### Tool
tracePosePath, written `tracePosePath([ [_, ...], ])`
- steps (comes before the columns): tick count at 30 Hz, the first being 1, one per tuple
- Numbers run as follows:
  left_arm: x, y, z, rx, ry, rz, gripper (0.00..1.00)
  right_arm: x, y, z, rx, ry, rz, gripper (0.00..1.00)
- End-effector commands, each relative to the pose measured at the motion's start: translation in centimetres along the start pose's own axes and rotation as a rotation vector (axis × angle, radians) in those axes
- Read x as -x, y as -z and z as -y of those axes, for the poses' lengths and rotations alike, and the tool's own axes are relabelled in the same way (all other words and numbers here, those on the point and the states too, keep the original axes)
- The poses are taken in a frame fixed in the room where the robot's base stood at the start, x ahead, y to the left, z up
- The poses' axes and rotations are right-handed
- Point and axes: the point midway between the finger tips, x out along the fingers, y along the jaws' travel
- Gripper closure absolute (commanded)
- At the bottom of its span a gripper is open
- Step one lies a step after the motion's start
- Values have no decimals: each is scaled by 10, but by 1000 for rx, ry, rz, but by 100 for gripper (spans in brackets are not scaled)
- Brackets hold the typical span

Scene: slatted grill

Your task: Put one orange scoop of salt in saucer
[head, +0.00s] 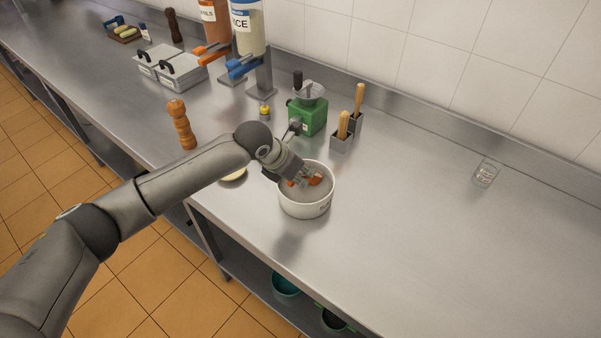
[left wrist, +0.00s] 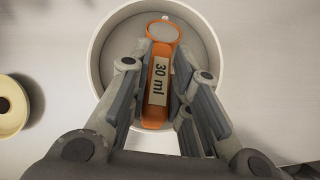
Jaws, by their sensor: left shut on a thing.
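A white round tub (head: 306,208) holding pale grey salt stands on the steel counter, with a partly readable dark label on its side. My left gripper (head: 300,179) reaches into the tub's mouth and is shut on the handle of an orange scoop (head: 315,181). In the left wrist view the scoop (left wrist: 160,80) reads "30 ml" and lies between my fingers over the tub. Its round bowl looks greyish; I cannot tell how full it is. A pale yellow saucer (head: 235,175) sits left of the tub, partly hidden by my arm; it also shows in the left wrist view (left wrist: 31,108).
A wooden pepper mill (head: 181,125), a small yellow-topped bottle (head: 265,112), a green grinder (head: 308,115) and metal holders with wooden handles (head: 341,143) stand around. A glass (head: 486,173) is far right.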

Motion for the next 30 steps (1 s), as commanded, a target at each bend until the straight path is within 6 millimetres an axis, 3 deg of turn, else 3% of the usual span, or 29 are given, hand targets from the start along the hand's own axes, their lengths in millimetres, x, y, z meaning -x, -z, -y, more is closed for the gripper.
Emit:
tracePosePath([
  [21,52,-34,0,-1,0,1,100,47,3,-3,1,-3,1,0],
  [30,55,-36,0,0,0,0,100,49,3,-4,1,-3,1,0],
])
